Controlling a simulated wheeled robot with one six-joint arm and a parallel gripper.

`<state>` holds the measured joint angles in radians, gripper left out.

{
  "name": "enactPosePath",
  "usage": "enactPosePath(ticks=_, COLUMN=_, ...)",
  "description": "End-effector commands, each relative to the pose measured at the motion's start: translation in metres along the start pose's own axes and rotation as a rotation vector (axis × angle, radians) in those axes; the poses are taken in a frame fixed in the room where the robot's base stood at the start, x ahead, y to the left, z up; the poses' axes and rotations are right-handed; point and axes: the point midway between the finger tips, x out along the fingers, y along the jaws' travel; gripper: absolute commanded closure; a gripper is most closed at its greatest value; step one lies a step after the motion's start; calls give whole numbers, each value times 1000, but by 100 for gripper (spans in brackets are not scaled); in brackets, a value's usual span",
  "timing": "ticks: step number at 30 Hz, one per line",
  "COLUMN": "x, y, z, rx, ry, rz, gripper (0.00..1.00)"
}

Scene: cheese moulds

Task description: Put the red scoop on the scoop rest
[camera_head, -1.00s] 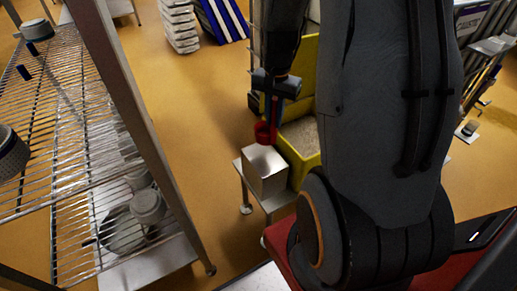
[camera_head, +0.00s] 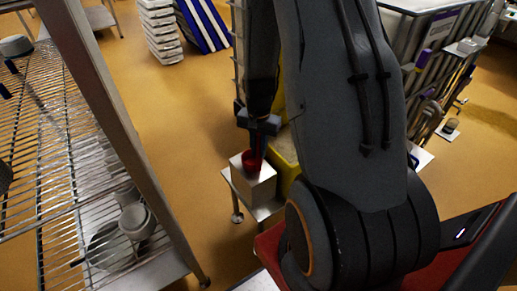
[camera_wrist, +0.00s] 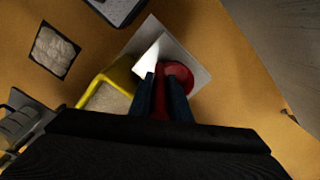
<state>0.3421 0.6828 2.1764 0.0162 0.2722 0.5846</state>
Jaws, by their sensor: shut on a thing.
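My gripper (camera_head: 258,130) points down and is shut on the handle of the red scoop (camera_head: 252,161). The fingers (camera_wrist: 160,98) also show in the wrist view, with the scoop's red round bowl (camera_wrist: 179,74) just beyond them. In the head view the scoop overlaps the top of a shiny metal block (camera_head: 254,189), which seems to be the scoop rest. I cannot tell whether scoop and block touch. The block stands on a small metal table (camera_head: 262,210); in the wrist view it is partly hidden.
A yellow bin (camera_head: 284,150) stands right beside the block, partly hidden by my arm. A wire rack (camera_head: 75,150) with pots (camera_head: 137,220) stands on the left. White stacked crates (camera_head: 160,32) are at the back. The floor between rack and table is clear.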

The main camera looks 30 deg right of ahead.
Motion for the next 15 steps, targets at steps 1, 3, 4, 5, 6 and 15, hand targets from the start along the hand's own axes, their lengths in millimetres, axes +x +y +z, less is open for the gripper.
enactPosePath(ticks=1, x=0, y=0, z=0, rx=0, ry=0, rz=0, gripper=100)
enactPosePath(ticks=3, x=0, y=0, z=0, rx=0, ry=0, rz=0, gripper=100)
enactPosePath(ticks=4, x=0, y=0, z=0, rx=0, ry=0, rz=0, gripper=100)
enactPosePath(ticks=5, x=1, y=0, z=0, rx=0, ry=0, rz=0, gripper=100)
enactPosePath(ticks=6, x=2, y=0, z=0, rx=0, ry=0, rz=0, gripper=100)
enactPosePath(ticks=15, x=2, y=0, z=0, rx=0, ry=0, rz=0, gripper=64)
